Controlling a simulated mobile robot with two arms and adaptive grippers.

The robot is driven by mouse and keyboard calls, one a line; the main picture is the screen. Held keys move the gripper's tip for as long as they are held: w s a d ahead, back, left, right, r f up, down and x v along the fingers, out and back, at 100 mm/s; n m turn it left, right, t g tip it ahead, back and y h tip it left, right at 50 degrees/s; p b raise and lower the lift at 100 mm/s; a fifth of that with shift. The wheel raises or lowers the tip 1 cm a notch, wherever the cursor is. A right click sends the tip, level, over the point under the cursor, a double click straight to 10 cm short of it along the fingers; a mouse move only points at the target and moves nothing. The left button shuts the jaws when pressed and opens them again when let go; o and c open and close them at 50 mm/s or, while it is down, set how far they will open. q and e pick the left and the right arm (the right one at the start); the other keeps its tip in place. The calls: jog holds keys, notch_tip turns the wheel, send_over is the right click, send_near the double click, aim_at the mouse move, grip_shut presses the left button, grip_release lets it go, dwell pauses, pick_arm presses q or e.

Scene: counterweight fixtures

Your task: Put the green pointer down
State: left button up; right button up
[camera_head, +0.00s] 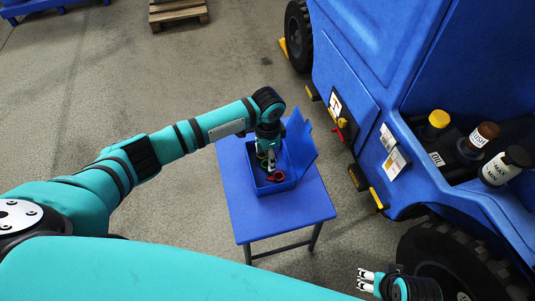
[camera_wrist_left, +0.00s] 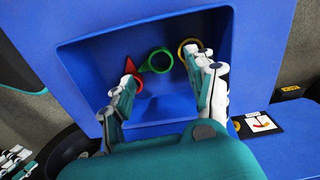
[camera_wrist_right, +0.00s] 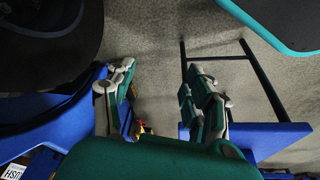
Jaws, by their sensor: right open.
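The green pointer (camera_wrist_left: 157,60), a ring with a pointed tip, lies in a blue bin (camera_head: 289,183) on a small blue table. In the left wrist view it is between the spread fingertips of my left gripper (camera_wrist_left: 161,68), with no clear grip on it. A red pointer (camera_wrist_left: 132,72) is by the left fingertip and a yellow ring-shaped pointer (camera_wrist_left: 188,46) by the right one; whether the fingers touch them I cannot tell. In the head view my left gripper (camera_head: 268,166) reaches down into the bin. My right gripper (camera_head: 367,280) is open and empty, near the vehicle's wheel.
The blue table (camera_head: 250,224) has bare space in front of the bin. A raised blue lid (camera_head: 301,136) stands at the bin's right. A large blue vehicle (camera_head: 365,60) with bottles in an open bay (camera_head: 439,118) is on the right. A pallet (camera_head: 178,12) lies far back.

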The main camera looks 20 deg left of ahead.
pick_arm(q)
jog(key=shift+r, duration=0.1)
pick_arm(e)
jog(key=shift+w+r, duration=0.1)
pick_arm(q)
jog(key=shift+r, duration=0.75)
notch_tip(320, 180, up, 12)
jog(key=p, duration=0.3)
jog(key=shift+f, duration=0.2)
pick_arm(e)
notch_tip(320, 180, down, 11)
jog(key=s, duration=0.1)
jog(key=shift+g, duration=0.3)
